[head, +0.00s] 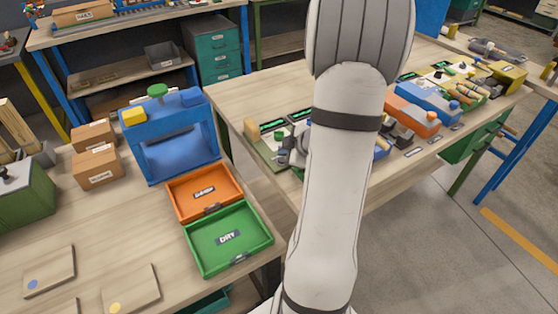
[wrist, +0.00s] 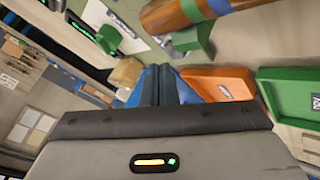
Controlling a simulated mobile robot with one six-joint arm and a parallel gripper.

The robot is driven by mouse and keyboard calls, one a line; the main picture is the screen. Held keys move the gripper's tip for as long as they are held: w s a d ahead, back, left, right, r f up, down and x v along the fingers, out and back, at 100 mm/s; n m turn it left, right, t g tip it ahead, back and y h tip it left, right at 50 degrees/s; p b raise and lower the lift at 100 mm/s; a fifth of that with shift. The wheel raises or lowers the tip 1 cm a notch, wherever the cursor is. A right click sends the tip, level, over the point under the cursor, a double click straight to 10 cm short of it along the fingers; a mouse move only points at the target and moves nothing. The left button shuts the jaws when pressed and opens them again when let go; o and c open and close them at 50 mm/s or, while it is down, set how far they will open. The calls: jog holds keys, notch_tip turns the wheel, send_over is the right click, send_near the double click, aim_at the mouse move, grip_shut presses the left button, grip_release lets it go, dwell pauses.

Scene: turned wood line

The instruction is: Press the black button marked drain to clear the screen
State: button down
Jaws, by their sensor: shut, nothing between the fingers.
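My gripper (wrist: 160,72) shows in the wrist view with its dark fingers together and nothing between them. In the head view my arm fills the middle, and the gripper cannot be made out. Small black screens with green readouts (head: 272,125) stand on the far bench, left of my arm. In the wrist view a black unit with a green readout (wrist: 107,39) lies up and left of the fingertips, apart from them. A white label plate (wrist: 122,20) is beside it, its word unreadable. I cannot make out a black button marked drain in either view.
An orange tray (head: 172,201) and a green tray marked DRY (head: 266,240) lie on the near bench, beside a blue stand (head: 181,160). The far bench (head: 225,93) has bare wood at its left. Coloured fixtures, including an orange block (head: 408,116), crowd its right.

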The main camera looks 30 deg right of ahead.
jog(key=shift+f, duration=0.1)
dwell(0.3)
jog(key=shift+f, duration=0.35)
jog(key=shift+f+b, duration=0.4)
jog(key=shift+b, duration=0.05)
dwell(0.5)
jog(key=shift+r, duration=0.15)
jog(key=shift+r+p, duration=0.7)
jog(key=shift+p, duration=0.3)
notch_tip(320, 180, up, 5)
jog(key=p, duration=0.5)
jog(key=shift+r, duration=0.1)
dwell(0.4)
